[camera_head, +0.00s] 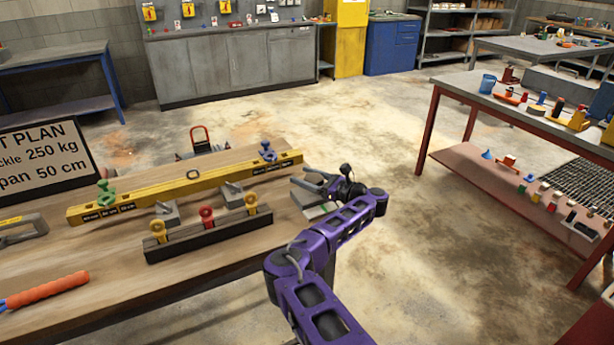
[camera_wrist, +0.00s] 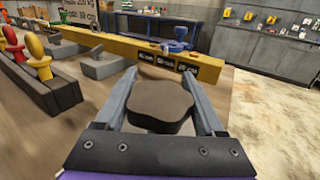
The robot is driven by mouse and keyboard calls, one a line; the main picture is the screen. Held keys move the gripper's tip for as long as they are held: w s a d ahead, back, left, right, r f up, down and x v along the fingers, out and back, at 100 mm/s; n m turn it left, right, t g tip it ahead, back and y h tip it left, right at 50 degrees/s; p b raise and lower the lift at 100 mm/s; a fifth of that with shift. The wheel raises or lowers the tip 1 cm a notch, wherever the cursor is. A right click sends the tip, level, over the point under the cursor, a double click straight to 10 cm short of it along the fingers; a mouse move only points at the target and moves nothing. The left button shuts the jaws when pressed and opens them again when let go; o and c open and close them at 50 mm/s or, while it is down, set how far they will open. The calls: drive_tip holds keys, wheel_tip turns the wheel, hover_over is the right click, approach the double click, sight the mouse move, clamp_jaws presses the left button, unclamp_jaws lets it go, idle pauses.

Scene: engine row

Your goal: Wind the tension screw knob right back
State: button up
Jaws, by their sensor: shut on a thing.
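A dark brown lobed knob (camera_wrist: 160,98) fills the space between the two grey fingers of my gripper (camera_wrist: 160,78) in the wrist view. The fingers lie along both sides of it, and the gripper is shut on it. In the head view my gripper (camera_head: 309,184) is at the right end of the wooden bench, just right of the yellow beam's end. I cannot make out the knob there. The screw under the knob is hidden, so how far it is wound cannot be told.
The yellow beam (camera_head: 185,187) carries a green fitting (camera_head: 106,194) and a blue fitting (camera_head: 268,152). In front stands a dark rack (camera_head: 205,238) with yellow and red shackles. An orange-handled tool (camera_head: 48,290) lies front left. A sign (camera_head: 45,160) stands behind.

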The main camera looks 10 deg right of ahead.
drive_tip(key=n+g+y, duration=0.1)
drive_tip(key=n+g+y+b, duration=0.1)
drive_tip(key=g, duration=0.1)
drive_tip(key=n+g+y+b, duration=0.1)
drive_tip(key=shift+s+a+f+n+g, duration=0.2)
drive_tip(key=shift+s+f+n+g, duration=0.1)
drive_tip(key=shift+s, duration=0.1)
drive_tip(key=n+g+b, duration=0.1)
drive_tip(key=b, duration=0.1)
drive_tip(key=n+g+y+b, duration=0.1)
drive_tip(key=g+b, duration=0.1)
drive_tip(key=shift+s+a+r+b, duration=0.1)
drive_tip(key=shift+s+a+b, duration=0.05)
drive_tip(key=shift+s+b, duration=0.2)
drive_tip(key=shift+n+g+b, duration=0.4)
drive_tip(key=shift+g+b, duration=0.2)
drive_tip(key=shift+b, duration=0.2)
drive_tip(key=shift+s+r+n+g+y+b, duration=0.25)
drive_tip(key=shift+n+g+b, duration=0.4)
drive_tip(key=shift+b, duration=0.7)
drive_tip(key=shift+w+a, duration=0.1)
drive_tip(key=o, duration=1.3)
drive_tip(key=shift+o, duration=0.2)
drive_tip(key=shift+d, duration=0.25)
